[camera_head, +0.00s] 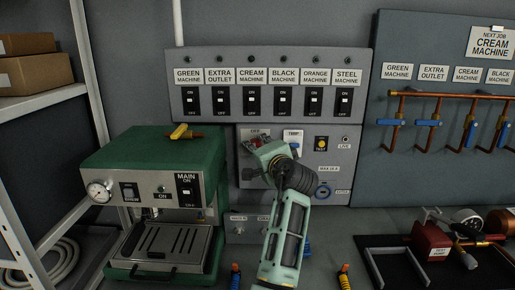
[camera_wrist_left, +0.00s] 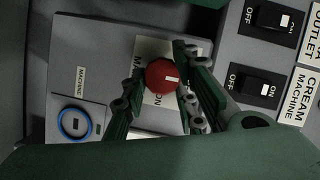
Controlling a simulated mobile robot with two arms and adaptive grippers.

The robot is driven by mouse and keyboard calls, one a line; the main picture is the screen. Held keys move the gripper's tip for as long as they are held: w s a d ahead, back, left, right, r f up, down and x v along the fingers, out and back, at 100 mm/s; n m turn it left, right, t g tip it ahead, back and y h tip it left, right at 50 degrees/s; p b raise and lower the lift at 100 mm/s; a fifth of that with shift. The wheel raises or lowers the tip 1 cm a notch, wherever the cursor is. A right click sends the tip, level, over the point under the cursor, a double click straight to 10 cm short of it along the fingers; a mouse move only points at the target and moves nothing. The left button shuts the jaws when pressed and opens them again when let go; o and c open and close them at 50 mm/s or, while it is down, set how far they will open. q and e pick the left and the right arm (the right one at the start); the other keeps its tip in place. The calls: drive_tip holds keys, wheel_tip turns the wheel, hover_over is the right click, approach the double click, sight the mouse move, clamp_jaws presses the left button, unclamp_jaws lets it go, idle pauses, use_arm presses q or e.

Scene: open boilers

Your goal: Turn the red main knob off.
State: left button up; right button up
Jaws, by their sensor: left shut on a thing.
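The red main knob (camera_wrist_left: 160,73) shows in the left wrist view, on a pale label plate with partly hidden lettering. A white mark on the knob points right in that view. My left gripper (camera_wrist_left: 159,82) has one finger on each side of the knob and is shut on it. In the head view, the left gripper (camera_head: 262,151) is at the control panel (camera_head: 334,168) below the switch row. It covers most of the knob there, and only a bit of red shows. My right gripper is not in view.
A row of labelled black switches (camera_head: 283,101) sits just above. A green coffee machine (camera_head: 150,160) stands at left. A blue-ringed socket (camera_head: 323,191) is right of the gripper. Copper pipes with blue valves (camera_head: 428,123) and a red pump (camera_head: 432,242) are at right.

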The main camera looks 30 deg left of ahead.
use_arm(q)
drive_tip(key=shift+d+f, duration=0.1)
drive_tip(key=shift+f, duration=0.55)
drive_tip(key=o, duration=1)
drive_tip(key=shift+r, duration=0.25)
drive_tip(key=shift+r, duration=0.15)
